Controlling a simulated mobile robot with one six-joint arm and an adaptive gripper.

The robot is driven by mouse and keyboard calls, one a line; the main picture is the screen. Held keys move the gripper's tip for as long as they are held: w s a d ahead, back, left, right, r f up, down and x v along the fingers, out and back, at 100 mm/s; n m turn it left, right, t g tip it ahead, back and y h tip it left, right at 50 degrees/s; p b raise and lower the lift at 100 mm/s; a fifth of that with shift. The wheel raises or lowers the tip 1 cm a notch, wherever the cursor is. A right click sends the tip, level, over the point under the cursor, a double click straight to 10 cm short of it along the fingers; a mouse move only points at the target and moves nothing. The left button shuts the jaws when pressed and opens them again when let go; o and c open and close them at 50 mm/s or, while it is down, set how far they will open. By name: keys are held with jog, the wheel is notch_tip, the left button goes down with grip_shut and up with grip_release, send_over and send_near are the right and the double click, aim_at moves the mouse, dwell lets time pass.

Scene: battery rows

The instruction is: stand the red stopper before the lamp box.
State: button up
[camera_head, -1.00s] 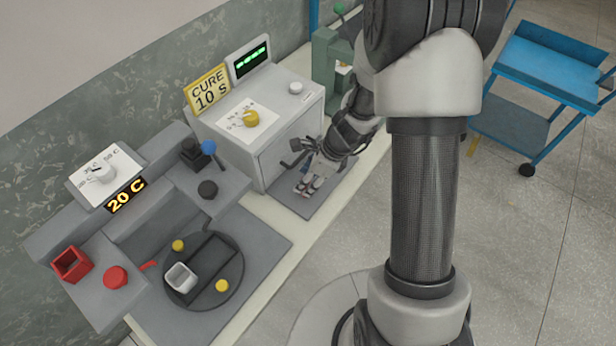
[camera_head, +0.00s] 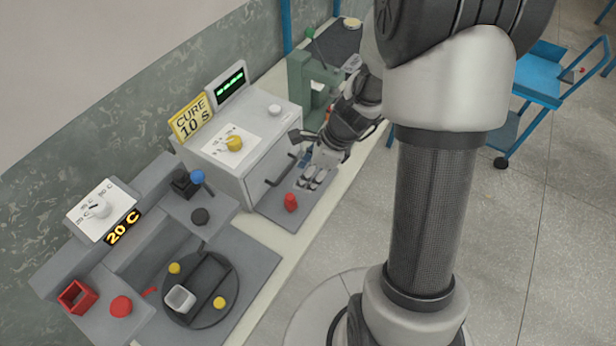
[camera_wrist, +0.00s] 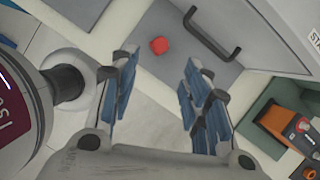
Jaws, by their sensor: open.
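The red stopper (camera_head: 291,202) stands upright on the grey mat (camera_head: 283,216) in front of the lamp box (camera_head: 240,140), the white-grey cabinet with the CURE 10 S sign. In the wrist view the red stopper (camera_wrist: 159,45) sits on the mat beyond the fingertips, near the box's dark handle (camera_wrist: 211,34). My gripper (camera_head: 308,181) is open and empty, up and to the right of the stopper in the head view and apart from it. In the wrist view the blue-padded fingers of my gripper (camera_wrist: 160,75) are spread, with nothing between them.
A green press (camera_head: 305,80) stands beyond the box. An orange-and-black device (camera_wrist: 286,125) shows at the right of the wrist view.

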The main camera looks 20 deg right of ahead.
jog(key=s+a+r+n+h, duration=0.1)
jog(key=s+a+r+n, duration=0.25)
jog(key=r+n, duration=0.4)
jog(key=s+a+r+n, duration=0.2)
jog(key=s+r+n, duration=0.2)
jog(key=r+n, duration=0.3)
jog(key=s+r+n+t+h, duration=0.1)
jog(key=s+r+n, duration=0.2)
jog(key=s+n, duration=0.1)
jog(key=s+d+r+n+t+h, duration=0.1)
jog(key=s+r+n, duration=0.2)
jog(key=s+n, duration=0.2)
jog(key=shift+s+d+r+h, duration=0.2)
jog(key=shift+s+r+h, duration=0.2)
jog(key=shift+s, duration=0.7)
